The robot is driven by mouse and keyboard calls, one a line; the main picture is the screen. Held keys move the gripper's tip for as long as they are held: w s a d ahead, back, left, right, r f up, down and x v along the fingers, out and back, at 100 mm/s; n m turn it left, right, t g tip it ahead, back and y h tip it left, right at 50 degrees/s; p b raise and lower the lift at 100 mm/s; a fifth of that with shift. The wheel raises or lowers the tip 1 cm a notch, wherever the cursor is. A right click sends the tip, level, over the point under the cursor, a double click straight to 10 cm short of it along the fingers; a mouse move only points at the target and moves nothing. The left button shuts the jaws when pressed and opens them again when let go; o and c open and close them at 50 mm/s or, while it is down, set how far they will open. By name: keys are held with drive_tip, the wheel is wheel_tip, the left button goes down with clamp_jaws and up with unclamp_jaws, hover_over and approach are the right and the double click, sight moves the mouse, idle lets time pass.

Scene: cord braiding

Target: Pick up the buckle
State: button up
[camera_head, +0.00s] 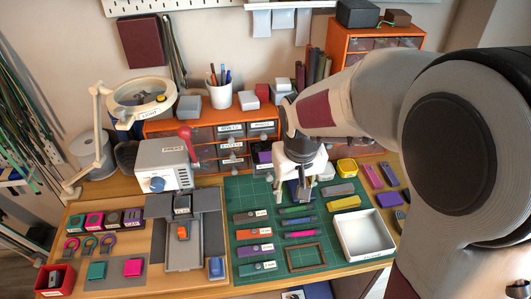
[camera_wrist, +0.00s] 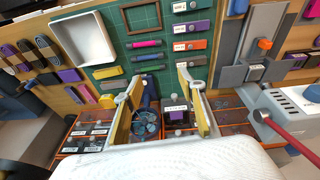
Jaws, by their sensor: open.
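My gripper (camera_head: 292,196) hangs over the back part of the green cutting mat (camera_head: 331,252), fingers pointing down. In the wrist view its two yellow-padded fingers (camera_wrist: 158,80) are spread, with nothing held between them. A small orange piece (camera_head: 182,232) sits in the grey jig on the left; it also shows in the wrist view (camera_wrist: 264,44). A blue piece (camera_head: 217,267) lies at the jig's front right. I cannot tell for sure which piece is the buckle. A dark blue thing (camera_wrist: 147,118) and a purple labelled box (camera_wrist: 178,114) show beyond the fingers.
A white tray (camera_head: 345,246) stands at the mat's front right. Several coloured bars lie on the mat. A grey machine with a red lever (camera_head: 163,172) stands at the left. Orange drawers (camera_head: 207,152) line the back.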

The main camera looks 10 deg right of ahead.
drive_tip(key=w+a+f+t, duration=0.15)
drive_tip(key=w+f, duration=0.45)
drive_tip(key=w, duration=0.6)
drive_tip(key=t, duration=0.2)
approach(266, 157)
drive_tip(key=shift+w+f+m, duration=0.1)
drive_tip(key=shift+f+m, duration=0.05)
drive_tip(key=shift+m, duration=0.15)
drive_tip(key=shift+f, duration=0.1)
drive_tip(key=shift+x, duration=1.2)
drive_tip(key=shift+x, duration=2.65)
drive_tip(key=shift+d, duration=0.1)
drive_tip(key=c, duration=0.5)
